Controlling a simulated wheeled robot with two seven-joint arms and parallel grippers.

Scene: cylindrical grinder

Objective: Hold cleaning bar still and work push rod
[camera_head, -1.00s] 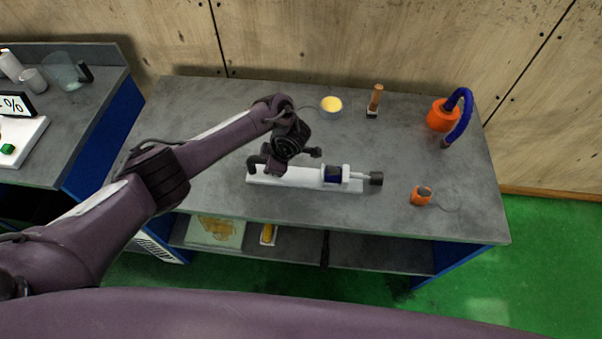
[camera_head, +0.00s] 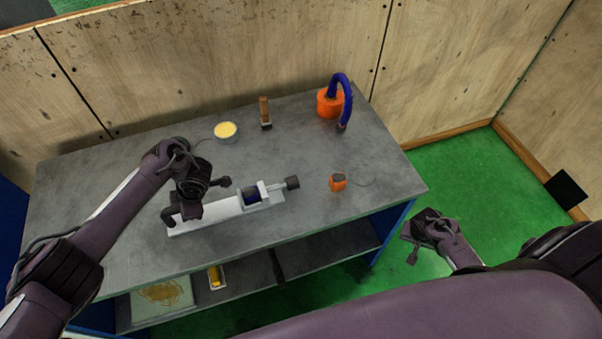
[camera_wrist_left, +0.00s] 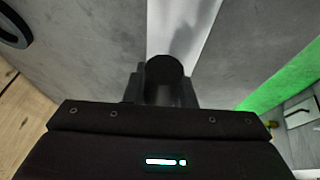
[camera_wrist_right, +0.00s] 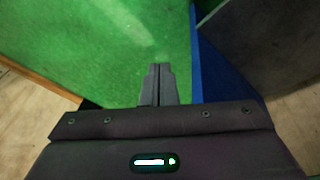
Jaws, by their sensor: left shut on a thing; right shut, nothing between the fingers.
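A long white bar with a blue cylinder (camera_head: 251,196) lies on the grey table; I take it as the cleaning bar (camera_head: 215,218). A thin rod with a dark knob (camera_head: 291,182), likely the push rod, sticks out of its right end. My left gripper (camera_head: 187,212) is at the bar's left part. In the left wrist view it (camera_wrist_left: 163,95) is shut on a dark round piece (camera_wrist_left: 163,72), with the white bar beyond. My right gripper (camera_head: 412,256) is off the table's right side, apart from the rod; the right wrist view shows it (camera_wrist_right: 158,72) shut and empty.
On the table (camera_head: 110,160) are an orange part (camera_head: 338,182) with a cable, a yellow-filled bowl (camera_head: 226,131), a wooden-handled tool (camera_head: 264,112) and an orange pot (camera_head: 329,103) with a blue hose. Green floor (camera_head: 470,185) lies open at right.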

